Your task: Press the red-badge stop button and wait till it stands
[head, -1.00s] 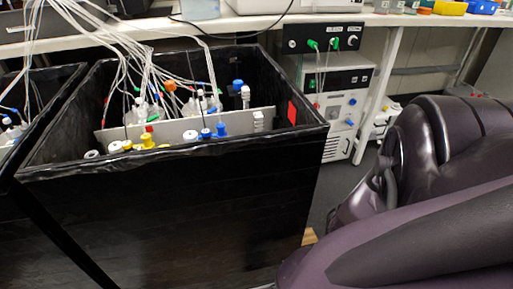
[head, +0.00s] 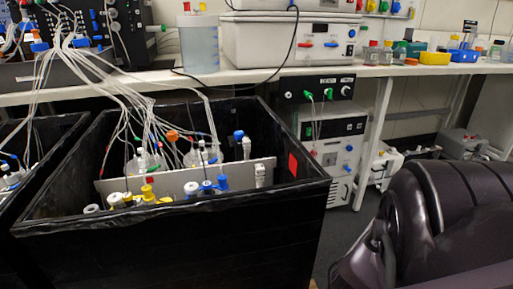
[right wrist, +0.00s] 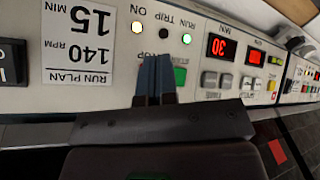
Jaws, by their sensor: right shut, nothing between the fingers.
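A shaker control panel (right wrist: 205,45) fills the right wrist view, upside down, with RUN, TRIP and ON lamps and a partly covered STOP label. My right gripper (right wrist: 155,65) is shut and empty, its blue-grey fingertips in front of the panel by that label. The stop button is hidden behind the fingers; I cannot tell whether they touch it. A green button (right wrist: 180,76) shows beside the fingers. A red display (right wrist: 221,46) reads 30. A red badge (head: 293,165) is on the black box's inner right wall in the head view. My left gripper is not in view.
A black open box (head: 175,245) holds bottles and tubing. A bench (head: 340,73) behind it carries a white instrument (head: 275,45). A run-plan card (right wrist: 78,45) reads 140 RPM, 15 MIN. Grey floor (head: 345,225) shows right of the box.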

